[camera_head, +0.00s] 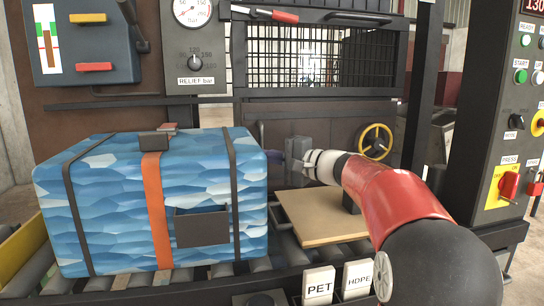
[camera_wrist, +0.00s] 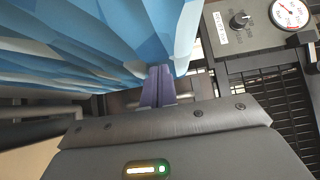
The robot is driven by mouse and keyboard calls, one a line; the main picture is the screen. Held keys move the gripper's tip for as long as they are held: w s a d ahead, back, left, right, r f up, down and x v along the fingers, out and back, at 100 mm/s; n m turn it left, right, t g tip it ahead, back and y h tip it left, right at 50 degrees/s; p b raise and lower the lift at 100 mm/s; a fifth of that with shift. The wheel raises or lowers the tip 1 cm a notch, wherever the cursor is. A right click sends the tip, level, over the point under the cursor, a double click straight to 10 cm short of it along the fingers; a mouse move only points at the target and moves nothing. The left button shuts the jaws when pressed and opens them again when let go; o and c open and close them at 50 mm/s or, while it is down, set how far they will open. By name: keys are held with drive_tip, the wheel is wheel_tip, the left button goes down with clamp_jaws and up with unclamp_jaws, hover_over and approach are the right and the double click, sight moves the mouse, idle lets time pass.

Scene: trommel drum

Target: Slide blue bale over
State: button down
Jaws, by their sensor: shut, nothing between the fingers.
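The blue bale (camera_head: 110,210) is a large block patterned in blue and white, with dark straps and one orange strap. It lies on the roller conveyor (camera_head: 200,274) at the left in the head view, and its side fills the upper left of the wrist view (camera_wrist: 90,45). My gripper (camera_head: 290,160) is to the right of the bale's right end, at about the height of its upper part. In the wrist view its purple fingers (camera_wrist: 158,85) are together, close to the bale's edge. Nothing is held. I cannot tell whether the fingertips touch the bale.
A wooden board (camera_head: 325,216) lies on the rollers under my arm. Behind stand a mesh gate (camera_head: 310,55), a gauge panel (camera_head: 194,45) and a yellow handwheel (camera_head: 376,141). PET (camera_head: 319,286) and HDPE (camera_head: 357,279) labels stand in front. A control panel (camera_head: 512,120) is at the right.

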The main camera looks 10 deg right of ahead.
drive_tip(key=a+b, duration=0.6)
drive_tip(key=a, duration=0.7)
drive_tip(key=shift+a, duration=0.35)
drive_tip(key=shift+d+b, duration=0.15)
drive_tip(key=shift+b, duration=0.15)
